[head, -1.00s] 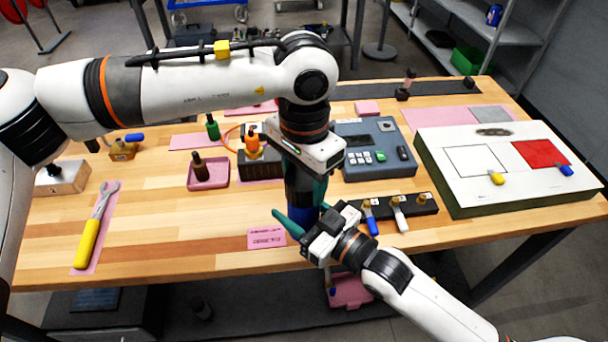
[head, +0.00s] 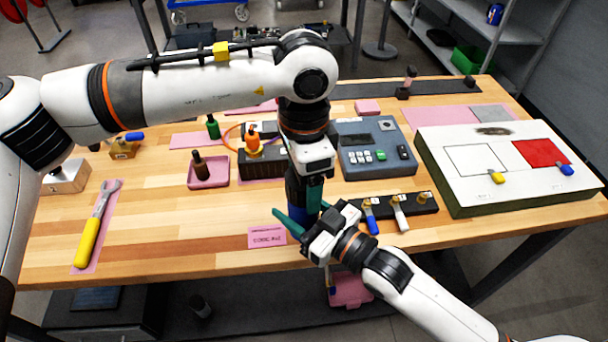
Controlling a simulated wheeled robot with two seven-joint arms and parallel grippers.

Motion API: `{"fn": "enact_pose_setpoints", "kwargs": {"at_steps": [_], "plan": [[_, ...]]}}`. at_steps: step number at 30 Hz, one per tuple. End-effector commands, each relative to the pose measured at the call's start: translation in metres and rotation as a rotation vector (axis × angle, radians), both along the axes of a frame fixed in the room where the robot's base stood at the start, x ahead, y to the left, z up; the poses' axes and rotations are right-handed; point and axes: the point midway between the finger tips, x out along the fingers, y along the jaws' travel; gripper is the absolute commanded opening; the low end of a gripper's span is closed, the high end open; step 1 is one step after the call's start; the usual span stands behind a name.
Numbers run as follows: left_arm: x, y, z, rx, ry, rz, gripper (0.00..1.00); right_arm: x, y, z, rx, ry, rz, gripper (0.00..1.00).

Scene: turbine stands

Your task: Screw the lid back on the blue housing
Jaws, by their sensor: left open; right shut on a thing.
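The blue housing (head: 309,210) stands upright near the table's front edge, mostly hidden behind my grippers. My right gripper (head: 305,222) comes in from the front right and is shut on the housing's side, low down. One of its teal fingers sticks out to the left. My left gripper (head: 308,188) points straight down just above the housing, its fingers open around the top. I cannot make out the lid; the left gripper's fingers and body cover that spot.
A pink label (head: 267,237) lies left of the housing. A black rack (head: 408,206) with blue-handled and white-handled tools stands close on the right. A grey device (head: 375,150) is behind. A yellow wrench (head: 92,232) lies at the left.

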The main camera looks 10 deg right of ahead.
Motion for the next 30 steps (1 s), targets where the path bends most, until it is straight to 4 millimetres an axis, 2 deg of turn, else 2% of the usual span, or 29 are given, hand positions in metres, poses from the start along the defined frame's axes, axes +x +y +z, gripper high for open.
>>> {"fn": "enact_pose_setpoints", "kwargs": {"at_steps": [12,20,21,24,26,30], "plan": [[0.0,-0.001,0.043,-0.001,0.0,0.0,0.75,0.0,0.0,0.002,0.003,-0.005,0.001,0.0],[0.0,0.0,0.045,-0.001,0.0,0.0,0.75,0.0,0.0,0.002,0.003,-0.005,0.001,0.0],[0.0,0.0,0.045,-0.001,0.0,0.0,0.71,0.0,0.0,0.002,0.003,-0.005,0.001,0.0],[0.0,0.0,0.045,-0.001,0.0,0.021,0.71,0.0,0.0,0.002,0.003,-0.005,0.001,0.0],[0.0,0.0,0.045,-0.001,0.0,0.064,0.71,0.0,0.0,0.002,0.003,-0.005,0.001,0.0],[0.0,0.0,0.047,-0.001,0.0,0.274,0.71,0.0,0.0,0.002,0.003,-0.005,0.001,0.0]]}}
